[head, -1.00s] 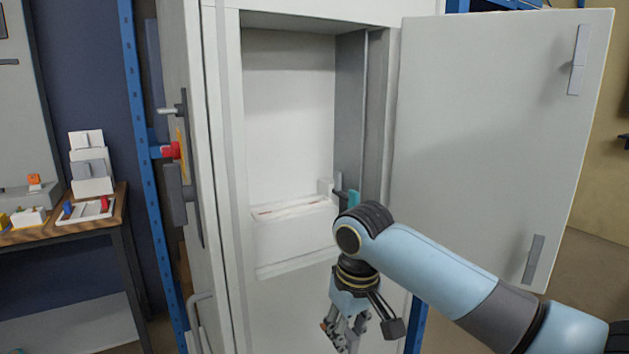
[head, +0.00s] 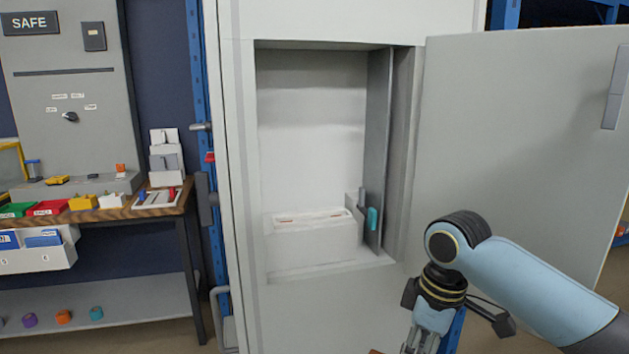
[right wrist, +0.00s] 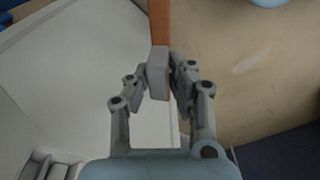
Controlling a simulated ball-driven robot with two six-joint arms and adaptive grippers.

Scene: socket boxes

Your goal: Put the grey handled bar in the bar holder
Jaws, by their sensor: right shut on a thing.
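My right gripper (head: 421,345) is cut off by the bottom edge of the head view. In the right wrist view, its fingers (right wrist: 157,88) are shut on the grey block-shaped handle (right wrist: 158,72) of an orange-brown bar (right wrist: 160,22). The bar runs up past the frame's top edge. A white box with slots in its top (head: 312,242) is inside the open cabinet. A white tray with coloured parts (head: 157,206) is on the workbench at left. I cannot tell which is the bar holder. My left gripper is not in view.
The cabinet door (head: 520,150) stands open on the right. A teal-handled part (head: 373,218) is by the cabinet's inner right wall. The workbench (head: 120,214) carries several coloured objects and a white stepped stand (head: 166,157). A blue post (head: 196,70) stands between bench and cabinet.

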